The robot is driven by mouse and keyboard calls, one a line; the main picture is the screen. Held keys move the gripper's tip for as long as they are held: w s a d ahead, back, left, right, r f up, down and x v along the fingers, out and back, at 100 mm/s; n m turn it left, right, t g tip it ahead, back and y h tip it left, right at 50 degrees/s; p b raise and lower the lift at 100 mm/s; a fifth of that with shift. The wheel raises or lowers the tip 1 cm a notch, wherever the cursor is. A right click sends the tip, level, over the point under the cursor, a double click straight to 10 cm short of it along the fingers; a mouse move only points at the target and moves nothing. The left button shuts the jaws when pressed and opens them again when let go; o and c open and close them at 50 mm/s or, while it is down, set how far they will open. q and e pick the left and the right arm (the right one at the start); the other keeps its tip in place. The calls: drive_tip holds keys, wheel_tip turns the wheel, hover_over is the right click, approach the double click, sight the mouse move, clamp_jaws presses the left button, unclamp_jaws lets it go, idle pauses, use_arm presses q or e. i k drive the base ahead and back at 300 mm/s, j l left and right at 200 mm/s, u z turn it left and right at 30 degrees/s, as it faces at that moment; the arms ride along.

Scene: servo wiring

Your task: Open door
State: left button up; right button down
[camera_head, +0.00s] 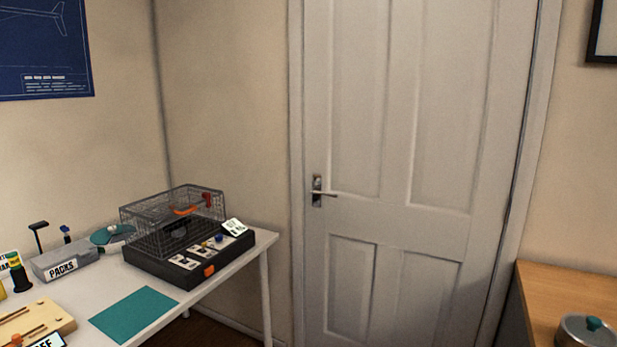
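A white panelled door (400,150) stands in the back wall and looks shut in its frame. Its lever handle (319,193) is metal, on the door's left side, with the lever pointing right and about level. Neither of my grippers shows in the head view, and nothing touches the handle.
A white table (215,292) stands to the left, bearing a black box with a wire cage (172,222), a teal mat (133,313) and a grey PACKS bin (66,262). A wooden cabinet (560,284) with a metal pot (586,331) stands at the right.

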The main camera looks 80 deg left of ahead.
sight(414, 110)
drive_tip(key=u, duration=2.15)
drive_tip(key=i+j, duration=0.15)
drive_tip(key=i+j+z, duration=0.05)
drive_tip(key=j, duration=0.05)
